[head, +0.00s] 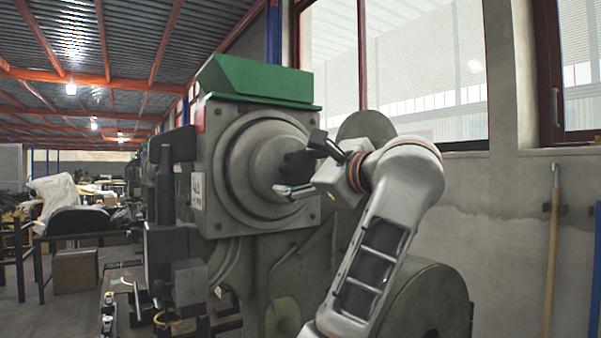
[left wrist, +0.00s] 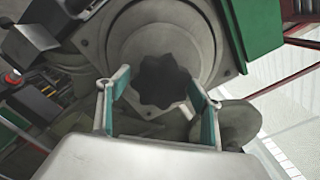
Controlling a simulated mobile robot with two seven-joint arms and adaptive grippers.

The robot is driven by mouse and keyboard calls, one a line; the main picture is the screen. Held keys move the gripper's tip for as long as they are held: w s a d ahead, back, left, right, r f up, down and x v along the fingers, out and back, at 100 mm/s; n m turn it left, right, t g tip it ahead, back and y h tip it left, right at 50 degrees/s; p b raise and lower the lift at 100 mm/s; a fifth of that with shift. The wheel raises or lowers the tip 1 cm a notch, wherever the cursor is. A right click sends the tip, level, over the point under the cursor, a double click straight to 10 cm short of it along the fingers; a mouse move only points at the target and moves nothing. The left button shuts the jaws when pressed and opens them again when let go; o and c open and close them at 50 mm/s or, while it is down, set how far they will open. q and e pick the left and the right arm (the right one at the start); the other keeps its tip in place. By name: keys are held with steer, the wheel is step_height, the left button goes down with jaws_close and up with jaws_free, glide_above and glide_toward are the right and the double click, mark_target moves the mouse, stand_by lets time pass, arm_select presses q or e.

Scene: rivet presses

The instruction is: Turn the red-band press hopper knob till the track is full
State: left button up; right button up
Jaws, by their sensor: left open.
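The press (head: 262,140) is a grey machine with a green hopper top (head: 265,82) and a small red patch at its upper left corner. Its round stepped face carries a dark lobed knob (left wrist: 163,84). In the head view the dark knob (head: 297,165) is partly covered by my gripper. My left gripper (head: 304,166) is open at the knob. In the left wrist view the knob shows between the two teal-padded fingers (left wrist: 159,80), with a gap on both sides; I cannot tell whether the fingertips reach around it. The track is not clearly visible. My right gripper is out of view.
Dark boxes and a cylinder (head: 165,190) stand at the press's left side. A large grey wheel (head: 430,305) sits low right. A wall with windows and a yellow pole (head: 552,260) is at right. A red button (left wrist: 12,78) shows in the left wrist view.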

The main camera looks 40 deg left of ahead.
arm_select(q)
steer(key=c, duration=1.1)
steer(key=shift+c, duration=0.2)
steer(key=shift+n, duration=0.4)
